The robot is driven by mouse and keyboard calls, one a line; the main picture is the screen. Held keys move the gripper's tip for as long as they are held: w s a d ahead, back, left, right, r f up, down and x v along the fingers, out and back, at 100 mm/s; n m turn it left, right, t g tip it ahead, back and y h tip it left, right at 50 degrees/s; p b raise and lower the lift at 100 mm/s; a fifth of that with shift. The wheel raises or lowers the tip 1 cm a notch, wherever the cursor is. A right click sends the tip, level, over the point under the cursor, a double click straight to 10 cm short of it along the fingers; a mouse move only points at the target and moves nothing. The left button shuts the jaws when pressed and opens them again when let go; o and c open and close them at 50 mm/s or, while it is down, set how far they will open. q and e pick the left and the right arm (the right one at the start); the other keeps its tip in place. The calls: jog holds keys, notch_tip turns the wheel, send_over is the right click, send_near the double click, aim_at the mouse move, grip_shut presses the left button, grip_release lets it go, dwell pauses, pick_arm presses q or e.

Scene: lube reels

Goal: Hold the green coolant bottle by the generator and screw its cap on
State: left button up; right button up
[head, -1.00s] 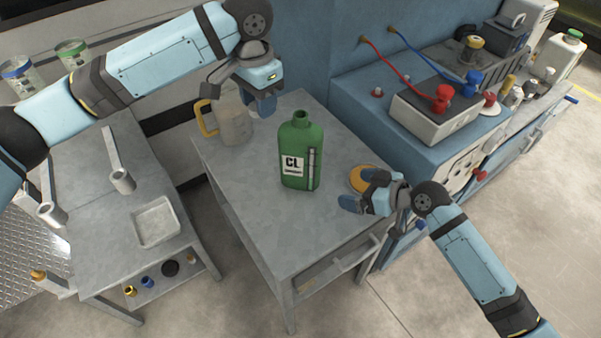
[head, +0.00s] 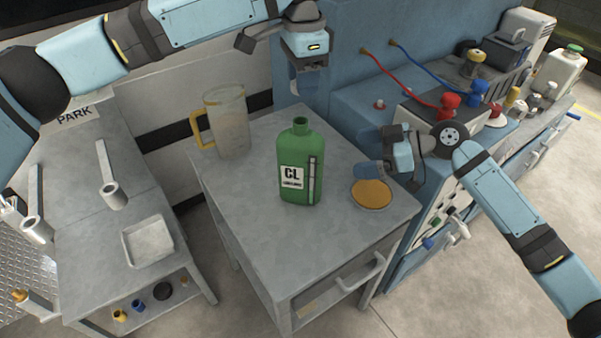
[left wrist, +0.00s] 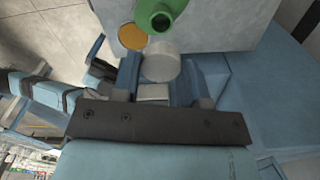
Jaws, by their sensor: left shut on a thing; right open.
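The green coolant bottle (head: 301,155), labelled CL, stands upright on the grey table with its neck open. It also shows in the left wrist view (left wrist: 158,14), its open mouth facing the camera. My left gripper (head: 308,88) is above and behind the bottle, apart from it. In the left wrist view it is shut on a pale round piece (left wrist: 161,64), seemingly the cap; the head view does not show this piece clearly. My right gripper (head: 372,158) is open and empty, right of the bottle, just above and behind a round orange-topped dish (head: 371,194).
A clear jug (head: 228,125) with a yellow handle stands left of the bottle. The blue generator (head: 350,105) with red and blue leads is behind at the right. A side table (head: 85,230) with a square tray (head: 148,240) is at the left.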

aim_at(314, 161)
jog(key=x, duration=1.1)
jog(key=shift+a+f, duration=0.1)
jog(key=shift+a, duration=0.15)
jog(key=c, duration=1.3)
pick_arm(q)
jog(key=shift+a+f, duration=0.1)
jog(key=shift+f, duration=2.4)
pick_arm(e)
jog(key=shift+c, duration=0.3)
